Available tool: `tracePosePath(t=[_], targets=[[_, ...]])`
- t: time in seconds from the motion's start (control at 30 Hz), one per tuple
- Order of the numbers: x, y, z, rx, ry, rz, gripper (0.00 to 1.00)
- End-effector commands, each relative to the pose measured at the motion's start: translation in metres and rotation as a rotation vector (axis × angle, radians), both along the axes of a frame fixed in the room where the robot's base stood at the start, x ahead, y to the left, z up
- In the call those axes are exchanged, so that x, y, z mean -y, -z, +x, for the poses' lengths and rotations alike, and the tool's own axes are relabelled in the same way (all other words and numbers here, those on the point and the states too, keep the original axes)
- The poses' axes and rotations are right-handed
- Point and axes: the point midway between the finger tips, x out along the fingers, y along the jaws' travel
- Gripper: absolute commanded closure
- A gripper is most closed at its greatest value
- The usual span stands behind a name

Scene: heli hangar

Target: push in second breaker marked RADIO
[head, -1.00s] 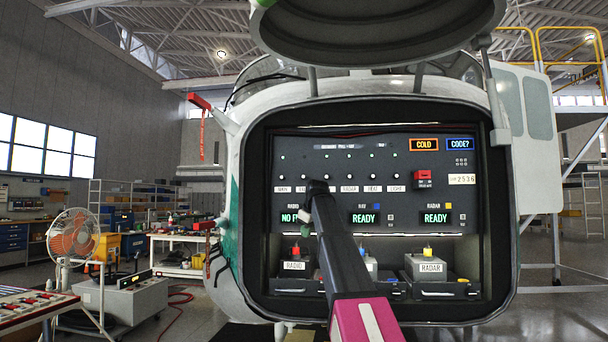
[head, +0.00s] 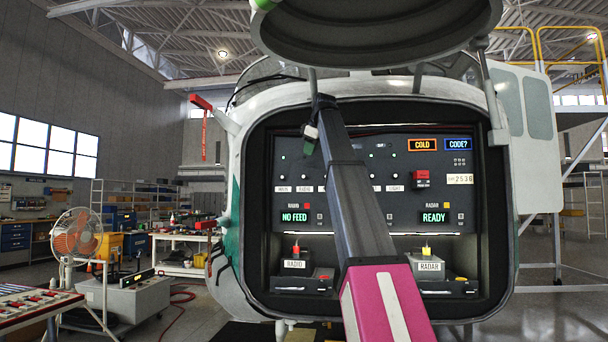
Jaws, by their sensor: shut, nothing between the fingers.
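The dark breaker panel (head: 440,185) is set in the open bay of the white nose. Its row of labelled breakers includes MAIN (head: 283,179) at the left and, second, RADIO (head: 305,179). RADIO's black knob and white label are in view; whether it stands out further than the others is too small to tell. My gripper (head: 310,143) is shut and empty, hanging from the wrist in front of the panel's top, just above the RADIO breaker in the picture. It looks apart from the knob. My arm hides the middle breakers.
The lower left display (head: 294,217) reads NO FEED; the RADAR display (head: 435,217) reads READY. Boxes labelled RADIO (head: 294,264) and RADAR (head: 428,266) sit below. A red switch (head: 421,178) is at the right. The raised cover (head: 380,25) hangs above the bay.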

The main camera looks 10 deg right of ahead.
Motion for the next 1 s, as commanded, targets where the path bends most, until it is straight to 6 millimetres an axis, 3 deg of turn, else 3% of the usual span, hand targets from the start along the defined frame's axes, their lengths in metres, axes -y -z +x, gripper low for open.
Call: tracePosePath(t=[0.47,1.0], targets=[[-0.002,0.008,0.005,-0.001,0.0,0.0,1.0],[-0.02,0.084,0.06,-0.002,0.001,0.0,1.0]])
